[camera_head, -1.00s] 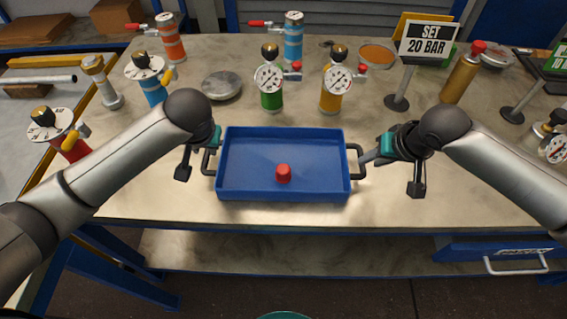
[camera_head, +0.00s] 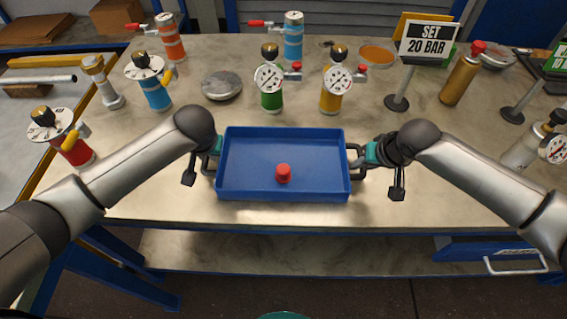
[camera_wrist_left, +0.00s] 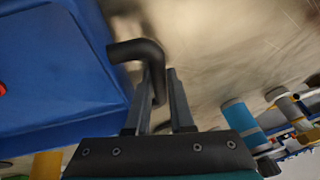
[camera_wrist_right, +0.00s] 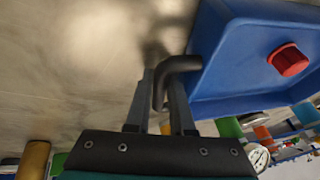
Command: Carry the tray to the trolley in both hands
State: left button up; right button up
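The blue tray (camera_head: 235,190) lies flat on the workbench with a dark handle at each short end. A small red cap-like piece (camera_head: 283,173) stands in it. My left gripper (camera_head: 212,158) is at the left handle. In the left wrist view its two fingers (camera_wrist_left: 158,85) straddle the handle bar (camera_wrist_left: 135,50). My right gripper (camera_head: 362,162) is at the right handle; in the right wrist view its fingers (camera_wrist_right: 162,85) straddle that bar (camera_wrist_right: 178,63). In both, little gap shows, but I cannot tell whether the fingers press on the bar. The trolley is not identifiable in view.
Green (camera_head: 271,92) and yellow (camera_head: 333,95) gauge vessels stand behind the tray. A red gauge vessel (camera_head: 75,150) is at left, and a "SET 20 BAR" sign (camera_head: 425,42) at back right. The bench front edge (camera_head: 300,226) is clear.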

pick_arm(q)
grip_shut()
pick_arm(e)
grip_shut()
dwell(0.9)
